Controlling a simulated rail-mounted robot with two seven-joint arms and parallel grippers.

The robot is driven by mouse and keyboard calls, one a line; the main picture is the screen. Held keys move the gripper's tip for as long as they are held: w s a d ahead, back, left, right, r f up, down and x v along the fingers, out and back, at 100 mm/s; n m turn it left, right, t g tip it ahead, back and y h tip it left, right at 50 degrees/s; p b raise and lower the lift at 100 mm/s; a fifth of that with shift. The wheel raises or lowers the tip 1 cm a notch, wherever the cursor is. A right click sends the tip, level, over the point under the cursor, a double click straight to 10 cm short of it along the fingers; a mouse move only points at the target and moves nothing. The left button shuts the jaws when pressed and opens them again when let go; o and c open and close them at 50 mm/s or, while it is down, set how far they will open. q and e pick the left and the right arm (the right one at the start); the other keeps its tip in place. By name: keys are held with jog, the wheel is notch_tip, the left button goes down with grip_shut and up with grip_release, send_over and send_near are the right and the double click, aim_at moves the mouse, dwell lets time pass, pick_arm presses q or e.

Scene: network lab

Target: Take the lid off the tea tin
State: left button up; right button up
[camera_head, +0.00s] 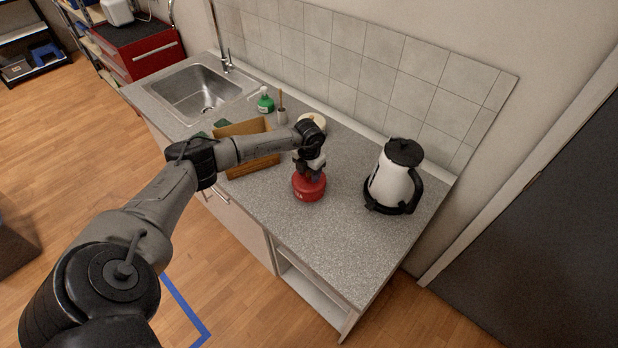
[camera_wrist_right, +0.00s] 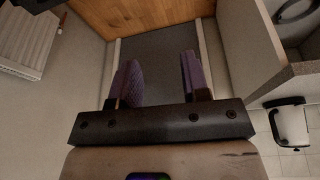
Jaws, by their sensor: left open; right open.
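The red tea tin (camera_head: 308,188) stands upright on the grey speckled counter, in the middle of the head view. My left gripper (camera_head: 309,176) points down at the top of the tin from above. Its fingers are open around or just over the top of the tin; whether they touch it I cannot tell. The gripper hides most of the tin's top, so the lid is not clearly seen. My right gripper (camera_wrist_right: 155,80) shows only in the right wrist view, with its two purple-padded fingers apart and nothing between them.
A white and black kettle (camera_head: 395,180) stands to the right of the tin. A wooden box (camera_head: 250,165) is to the left, with a green bottle (camera_head: 265,101) and a small cup (camera_head: 281,115) behind it. A sink (camera_head: 203,92) is at the far left. The front right counter is clear.

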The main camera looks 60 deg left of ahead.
pick_arm(q)
jog(key=shift+c, duration=0.5)
grip_shut()
